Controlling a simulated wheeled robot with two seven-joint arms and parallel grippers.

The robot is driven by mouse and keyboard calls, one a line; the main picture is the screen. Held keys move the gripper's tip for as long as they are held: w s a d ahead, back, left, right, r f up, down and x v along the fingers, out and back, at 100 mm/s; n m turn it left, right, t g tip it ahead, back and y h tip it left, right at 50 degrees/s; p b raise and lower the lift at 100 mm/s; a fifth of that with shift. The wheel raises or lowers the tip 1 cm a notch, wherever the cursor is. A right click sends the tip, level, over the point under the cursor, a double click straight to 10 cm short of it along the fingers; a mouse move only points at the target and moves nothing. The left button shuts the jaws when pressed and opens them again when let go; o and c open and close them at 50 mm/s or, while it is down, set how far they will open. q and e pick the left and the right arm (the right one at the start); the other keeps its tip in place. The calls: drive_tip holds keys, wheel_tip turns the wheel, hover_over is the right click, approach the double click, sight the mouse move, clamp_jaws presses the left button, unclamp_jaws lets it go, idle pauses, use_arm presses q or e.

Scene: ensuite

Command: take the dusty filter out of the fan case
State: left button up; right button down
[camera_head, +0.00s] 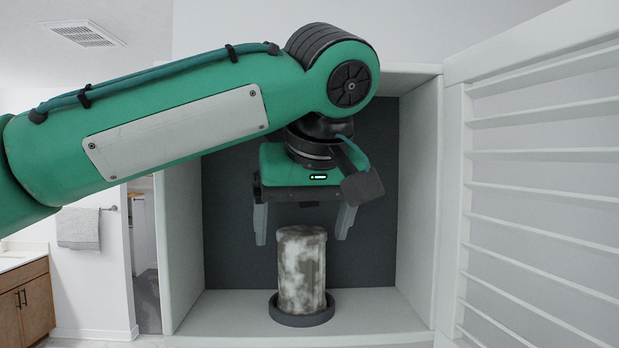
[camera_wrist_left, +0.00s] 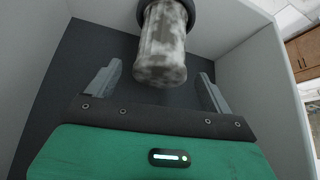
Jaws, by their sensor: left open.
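The dusty filter (camera_head: 302,268) is a grey-white mottled cylinder. It stands upright in a dark round holder (camera_head: 301,318) on the floor of the white fan case (camera_head: 182,245). My left gripper (camera_head: 303,238) is inside the case, open, pointing down above the filter, with one finger to each side of its top. In the left wrist view the filter (camera_wrist_left: 161,45) lies between and beyond the two open fingers (camera_wrist_left: 158,80), with nothing held. The dark holder (camera_wrist_left: 183,12) shows at its far end. My right gripper is not in view.
The louvred white door (camera_head: 455,200) of the case stands open at the right. The case's side walls and dark back panel (camera_head: 235,220) surround the gripper. A towel (camera_head: 78,228) and a wooden cabinet (camera_head: 25,300) are far off at the left.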

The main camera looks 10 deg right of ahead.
use_arm(q)
drive_tip(key=p+x, duration=0.1)
drive_tip(key=x, duration=0.2)
drive_tip(key=shift+w+f, duration=0.15)
drive_tip(key=shift+f, duration=0.3)
drive_tip(key=shift+w+f, duration=0.1)
drive_tip(key=shift+f, duration=0.05)
drive_tip(key=shift+w+f, duration=0.15)
drive_tip(key=shift+w, duration=0.05)
drive_tip(key=shift+s, duration=0.15)
drive_tip(key=c, duration=1.1)
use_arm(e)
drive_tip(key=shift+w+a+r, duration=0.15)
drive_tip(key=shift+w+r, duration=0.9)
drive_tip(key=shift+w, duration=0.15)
use_arm(q)
drive_tip(key=shift+r, duration=0.2)
drive_tip(key=shift+r+p, duration=0.6)
drive_tip(key=shift+r, duration=0.35)
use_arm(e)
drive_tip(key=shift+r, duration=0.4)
use_arm(q)
drive_tip(key=shift+r, duration=0.2)
